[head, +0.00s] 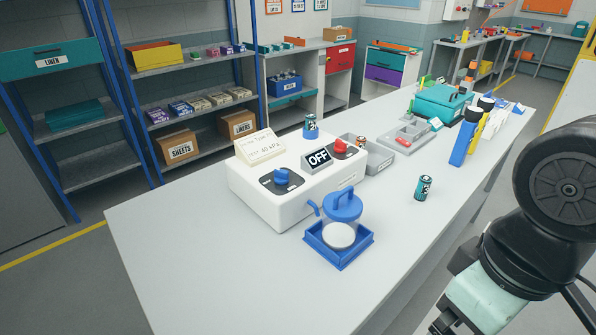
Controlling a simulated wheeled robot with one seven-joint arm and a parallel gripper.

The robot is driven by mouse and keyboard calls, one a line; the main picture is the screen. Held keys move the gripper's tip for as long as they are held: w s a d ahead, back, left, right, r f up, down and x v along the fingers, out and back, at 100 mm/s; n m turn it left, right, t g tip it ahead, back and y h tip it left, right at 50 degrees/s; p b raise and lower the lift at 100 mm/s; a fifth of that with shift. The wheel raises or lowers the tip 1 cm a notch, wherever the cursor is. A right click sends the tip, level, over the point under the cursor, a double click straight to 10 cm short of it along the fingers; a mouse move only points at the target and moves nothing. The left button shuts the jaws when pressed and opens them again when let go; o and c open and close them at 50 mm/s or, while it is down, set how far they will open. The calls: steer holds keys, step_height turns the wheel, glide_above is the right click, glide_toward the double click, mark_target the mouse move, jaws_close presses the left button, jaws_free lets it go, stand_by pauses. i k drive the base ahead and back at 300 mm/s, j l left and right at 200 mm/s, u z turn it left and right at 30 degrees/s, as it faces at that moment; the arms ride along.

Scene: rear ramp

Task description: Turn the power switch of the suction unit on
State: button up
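The suction unit (290,208) is a white box on the table in the head view, left of centre. A dark sign (319,159) on its top reads "OFF". A blue knob (281,177) sits on a dark plate at its near left, and a red knob (341,147) on another dark plate at its far right. I cannot tell for certain which is the power switch. A white card (262,148) stands behind the blue knob; its writing includes "40 kPa". Part of my arm shows at the lower right, well apart from the unit.
A blue-lidded jar (342,207) stands in a blue tray (355,249) in front of the unit. A battery-like can (423,188) stands to the right, and grey bins (378,158) behind. The long table (190,250) is clear at the left and near end.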

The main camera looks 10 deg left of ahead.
mark_target(340, 145)
steer(key=i+l+u, duration=0.3)
steer(key=i, duration=0.25)
steer(key=i+l+u, duration=0.3)
steer(key=i+l, duration=0.2)
steer(key=l, duration=0.15)
